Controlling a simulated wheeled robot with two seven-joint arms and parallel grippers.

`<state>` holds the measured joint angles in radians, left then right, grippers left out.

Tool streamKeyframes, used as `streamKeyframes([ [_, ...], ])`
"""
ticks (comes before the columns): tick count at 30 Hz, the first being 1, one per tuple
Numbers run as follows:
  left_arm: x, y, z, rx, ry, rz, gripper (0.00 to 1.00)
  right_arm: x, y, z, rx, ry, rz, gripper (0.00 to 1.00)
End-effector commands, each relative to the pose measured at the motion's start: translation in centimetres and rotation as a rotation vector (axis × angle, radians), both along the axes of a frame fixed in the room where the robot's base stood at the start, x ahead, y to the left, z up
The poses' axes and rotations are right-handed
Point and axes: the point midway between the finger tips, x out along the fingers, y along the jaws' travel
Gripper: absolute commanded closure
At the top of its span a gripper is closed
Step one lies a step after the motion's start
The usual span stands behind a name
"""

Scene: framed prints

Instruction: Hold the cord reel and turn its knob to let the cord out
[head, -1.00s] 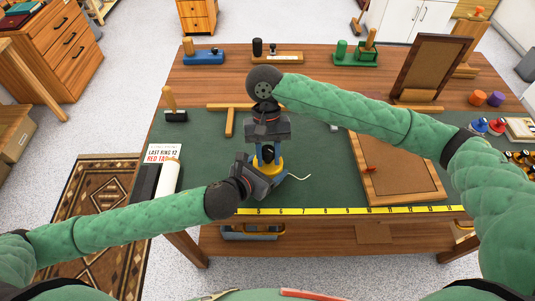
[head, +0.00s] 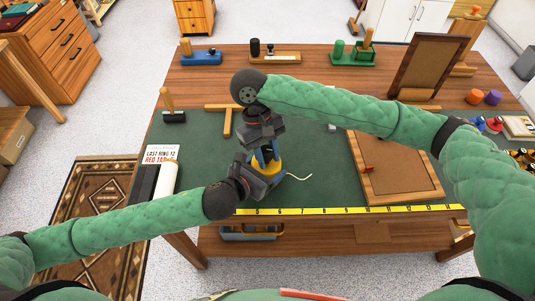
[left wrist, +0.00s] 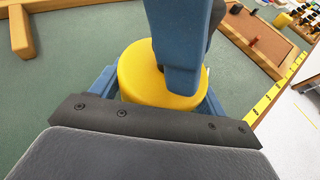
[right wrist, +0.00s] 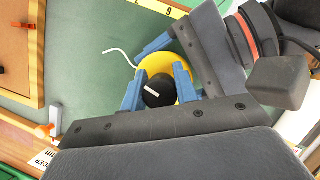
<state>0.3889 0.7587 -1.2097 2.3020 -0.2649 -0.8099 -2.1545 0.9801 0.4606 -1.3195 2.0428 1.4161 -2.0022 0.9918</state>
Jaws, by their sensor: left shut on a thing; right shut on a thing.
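The yellow cord reel (head: 266,167) sits on the green mat near the table's front edge. It also shows in the left wrist view (left wrist: 150,76). Its black knob with a white mark (right wrist: 158,91) is on top. The white cord (head: 299,177) runs out to the right of the reel and lies loose on the mat. My left gripper (head: 264,172) is shut on the reel's side from the front left. My right gripper (right wrist: 154,90) comes from above and is shut on the knob, a blue finger on each side. Much of the reel is hidden by the grippers in the head view.
A yellow measuring tape strip (head: 350,210) runs along the front edge. A framed board (head: 395,168) lies to the right, and a white-and-black roll pair (head: 167,182) lies to the left. A wooden T-shaped piece (head: 227,120) lies behind. Green mat is clear around the cord's end.

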Motion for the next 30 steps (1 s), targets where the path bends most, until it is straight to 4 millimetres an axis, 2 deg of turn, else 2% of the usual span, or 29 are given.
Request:
streamKeyframes([
  [8,-0.1,0.0,0.0,0.000,0.001,-0.002,0.60,0.1,0.0,0.1,0.000,-0.001,-0.002,0.93],
  [9,-0.1,0.0,0.0,0.000,0.001,-0.002,0.60,0.1,0.0,0.1,0.000,-0.001,-0.002,0.65],
  [12,-0.1,0.0,0.0,0.000,0.001,-0.001,0.60,0.1,0.0,0.0,0.000,-0.001,-0.002,0.48],
  [23,0.0,0.0,0.0,0.000,0.000,0.000,0.60,0.1,0.1,0.4,0.000,0.000,0.000,0.48],
  [30,0.0,0.0,0.0,0.000,0.000,0.000,0.60,1.1,0.7,3.0,0.000,-0.003,-0.001,0.48],
])
